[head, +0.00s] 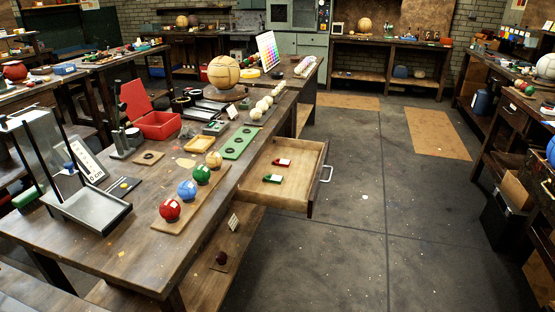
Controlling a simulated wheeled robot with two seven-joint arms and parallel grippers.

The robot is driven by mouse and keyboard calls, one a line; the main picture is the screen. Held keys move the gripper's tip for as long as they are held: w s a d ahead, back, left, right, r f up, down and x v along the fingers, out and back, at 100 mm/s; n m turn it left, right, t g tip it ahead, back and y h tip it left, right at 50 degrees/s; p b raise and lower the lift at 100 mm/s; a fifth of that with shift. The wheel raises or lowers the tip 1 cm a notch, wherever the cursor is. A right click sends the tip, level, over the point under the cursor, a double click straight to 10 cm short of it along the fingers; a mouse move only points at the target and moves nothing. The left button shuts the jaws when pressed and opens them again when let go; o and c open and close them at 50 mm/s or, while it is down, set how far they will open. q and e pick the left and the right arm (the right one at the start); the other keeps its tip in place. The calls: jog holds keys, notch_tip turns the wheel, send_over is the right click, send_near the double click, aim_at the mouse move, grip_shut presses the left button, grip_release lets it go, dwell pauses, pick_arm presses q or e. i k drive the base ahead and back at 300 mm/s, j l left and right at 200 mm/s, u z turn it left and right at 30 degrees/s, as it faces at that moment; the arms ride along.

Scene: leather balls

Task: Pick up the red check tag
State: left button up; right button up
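A small red tag with a white part (282,162) lies in the open drawer (292,200) of the wooden workbench, toward the back of the drawer floor. A similar green tag with a white part (272,179) lies just in front of it, apart from it. The drawer is pulled out to the right and has a metal handle. Neither of my grippers shows in the head view.
The bench (150,236) holds a wooden strip with red, blue, green and tan balls (187,190), a green plate (239,143), an open red box (158,124) and a metal measuring stand (90,207). The floor (352,220) right of the drawer is clear.

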aim_at(279, 162)
jog(key=i+l, duration=0.25)
jog(key=i, duration=0.3)
jog(key=i+l+u, duration=0.1)
jog(key=i+l, duration=0.2)
jog(key=i, duration=0.25)
jog(key=i+l, duration=0.3)
jog(key=i, duration=0.25)
jog(key=i+l, duration=0.3)
jog(key=i, duration=0.2)
jog(key=i+u, duration=0.05)
